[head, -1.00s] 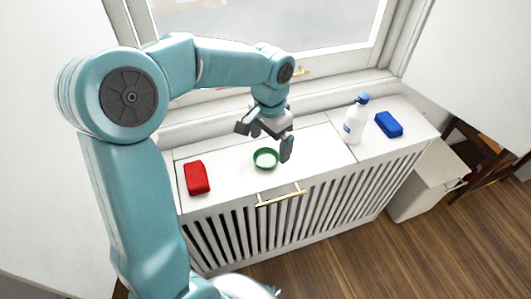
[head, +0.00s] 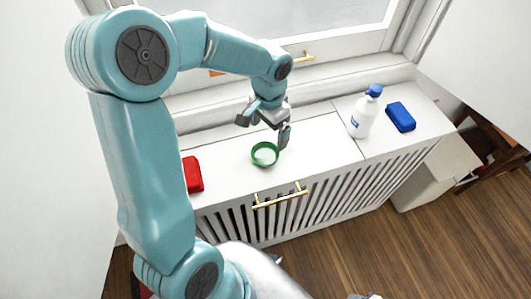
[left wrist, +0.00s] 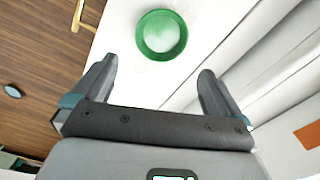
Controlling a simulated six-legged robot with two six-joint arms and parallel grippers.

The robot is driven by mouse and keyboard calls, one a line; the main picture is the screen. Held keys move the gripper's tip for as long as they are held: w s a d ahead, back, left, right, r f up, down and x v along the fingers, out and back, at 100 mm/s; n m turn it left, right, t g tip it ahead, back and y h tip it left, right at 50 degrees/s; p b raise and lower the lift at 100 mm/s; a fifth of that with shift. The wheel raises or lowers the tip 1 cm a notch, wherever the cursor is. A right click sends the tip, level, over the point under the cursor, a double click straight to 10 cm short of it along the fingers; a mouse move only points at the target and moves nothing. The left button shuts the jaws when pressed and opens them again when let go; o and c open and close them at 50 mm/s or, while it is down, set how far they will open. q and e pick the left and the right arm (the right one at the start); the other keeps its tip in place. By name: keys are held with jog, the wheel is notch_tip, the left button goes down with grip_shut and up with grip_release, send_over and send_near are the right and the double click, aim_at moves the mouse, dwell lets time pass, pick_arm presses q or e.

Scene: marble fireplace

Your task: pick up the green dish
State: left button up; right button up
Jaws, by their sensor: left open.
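The green dish (head: 265,163) is a small round ring-walled dish with a pale inside. It sits upright on the white cabinet top in the head view. In the left wrist view the green dish (left wrist: 161,55) is just beyond the fingertips, near the top middle. My left gripper (head: 264,127) is open and empty. In the head view it is above and a little behind the dish, apart from it. In the left wrist view my left gripper (left wrist: 158,68) has its fingers spread wider than the dish appears. My right gripper is not identifiable in view.
A red block (head: 193,174) lies left of the dish, partly hidden by my left arm. A white bottle with a blue cap (head: 361,117) and a blue block (head: 401,117) stand to the right. A brass handle (head: 280,197) is on the cabinet's front edge. A window is behind.

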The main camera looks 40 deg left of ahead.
aim_at(266, 155)
pick_arm(q)
notch_tip(266, 155, down, 3)
jog(key=shift+f, duration=0.2)
jog(key=shift+s+f, duration=0.15)
jog(key=shift+f, duration=0.3)
jog(key=f, duration=0.5)
jog(key=shift+s+a+b, duration=0.1)
jog(key=shift+s+b, duration=0.2)
jog(key=shift+s, duration=0.05)
jog(key=c, duration=0.9)
